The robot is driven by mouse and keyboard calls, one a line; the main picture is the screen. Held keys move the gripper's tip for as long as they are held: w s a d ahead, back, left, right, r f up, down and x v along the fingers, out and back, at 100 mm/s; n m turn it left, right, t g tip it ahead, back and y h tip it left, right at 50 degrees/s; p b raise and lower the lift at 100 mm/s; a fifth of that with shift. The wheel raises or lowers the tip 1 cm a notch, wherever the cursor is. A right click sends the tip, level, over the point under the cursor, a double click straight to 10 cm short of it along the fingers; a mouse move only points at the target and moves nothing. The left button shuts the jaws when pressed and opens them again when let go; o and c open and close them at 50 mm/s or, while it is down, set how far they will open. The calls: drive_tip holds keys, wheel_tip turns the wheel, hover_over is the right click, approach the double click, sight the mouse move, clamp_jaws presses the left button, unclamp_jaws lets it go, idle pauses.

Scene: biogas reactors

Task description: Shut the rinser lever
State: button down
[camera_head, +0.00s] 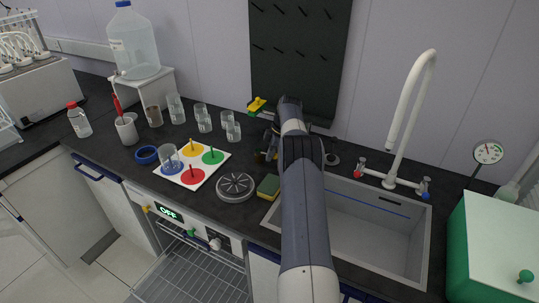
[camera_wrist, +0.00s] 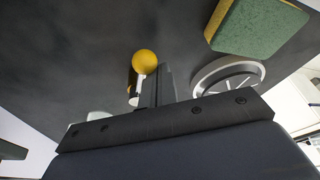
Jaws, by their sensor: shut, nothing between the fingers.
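The round grey rinser (camera_head: 236,187) sits in the dark counter, left of the sink; part of its rim (camera_wrist: 228,82) shows at the right of the wrist view. A yellow ball knob (camera_wrist: 145,62) is just beyond my gripper (camera_wrist: 155,85) in the wrist view. It looks like the end of a lever, but its shaft is mostly hidden behind the fingers. I cannot tell whether they touch. My gripper is shut and empty. In the head view my arm covers most of it, and the lever cannot be made out clearly.
A yellow-green sponge (camera_head: 268,187) lies beside the rinser, also seen in the wrist view (camera_wrist: 257,25). A coloured peg board (camera_head: 192,164) and several glasses stand to the left. The sink (camera_head: 375,225) with its tall faucet (camera_head: 408,115) is to the right.

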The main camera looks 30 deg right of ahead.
drive_tip(key=shift+d, duration=0.2)
idle(0.5)
drive_tip(key=a+b, duration=0.1)
drive_tip(key=a, duration=0.1)
drive_tip(key=a+f+b, duration=0.1)
drive_tip(key=a, duration=0.1)
drive_tip(key=shift+w+a, duration=0.2)
drive_tip(key=shift+a, duration=0.05)
drive_tip(key=w+p+v, duration=0.1)
drive_tip(key=v, duration=0.9)
drive_tip(key=shift+w+d+r+p, duration=0.15)
drive_tip(key=shift+d+p, duration=0.2)
drive_tip(key=shift+p, duration=0.05)
